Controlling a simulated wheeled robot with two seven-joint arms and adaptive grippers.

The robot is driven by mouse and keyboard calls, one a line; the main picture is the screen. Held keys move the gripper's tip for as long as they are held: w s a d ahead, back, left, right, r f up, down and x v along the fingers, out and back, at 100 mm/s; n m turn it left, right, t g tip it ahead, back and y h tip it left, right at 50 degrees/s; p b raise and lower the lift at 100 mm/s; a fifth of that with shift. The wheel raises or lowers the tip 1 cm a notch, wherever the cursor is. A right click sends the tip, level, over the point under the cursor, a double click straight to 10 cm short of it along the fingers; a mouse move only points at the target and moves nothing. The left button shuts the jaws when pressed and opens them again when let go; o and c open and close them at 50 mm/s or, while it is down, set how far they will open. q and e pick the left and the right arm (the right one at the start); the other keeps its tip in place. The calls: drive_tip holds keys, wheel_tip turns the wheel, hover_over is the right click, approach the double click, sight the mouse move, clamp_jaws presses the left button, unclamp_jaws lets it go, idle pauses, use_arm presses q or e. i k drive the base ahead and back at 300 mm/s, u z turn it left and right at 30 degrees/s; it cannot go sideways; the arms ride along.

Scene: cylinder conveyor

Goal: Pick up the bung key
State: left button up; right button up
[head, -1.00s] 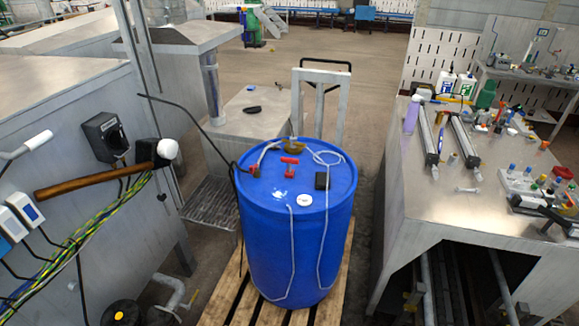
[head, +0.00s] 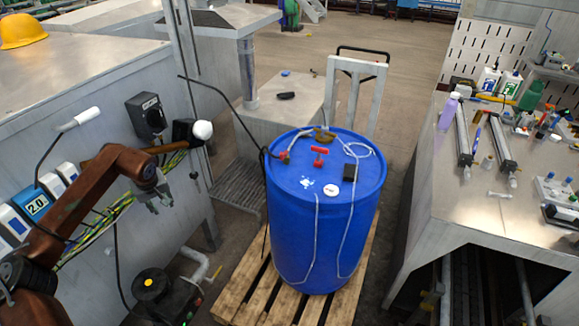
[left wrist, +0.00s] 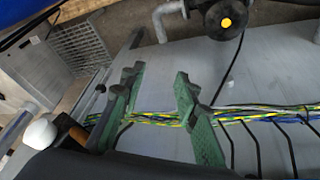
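No thing in view is plainly marked as the bung key. A red T-shaped handle (head: 319,153) stands on top of the blue drum (head: 322,225), and a small silver metal piece (head: 499,195) lies on the right bench; I cannot tell which is the key. My left gripper (head: 160,203) is at the left, in front of the metal cabinet's side, well apart from the drum. In the left wrist view its green fingers (left wrist: 153,98) are spread with nothing between them. My right gripper is out of view.
A mallet with a white face (head: 202,130) is behind my left arm. Yellow-green cables (left wrist: 255,112) run along the cabinet near the gripper. The drum stands on a wooden pallet (head: 245,295). The right bench (head: 450,215) holds tubes and bottles.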

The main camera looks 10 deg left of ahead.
sight(318, 162)
drive_tip(key=u, duration=2.85)
drive_tip(key=i, duration=0.65)
drive_tip(key=u, duration=2.7)
drive_tip(key=k, duration=0.15)
drive_tip(key=u, duration=1.4)
drive_tip(key=k, duration=0.5)
drive_tip(key=u, duration=3.55)
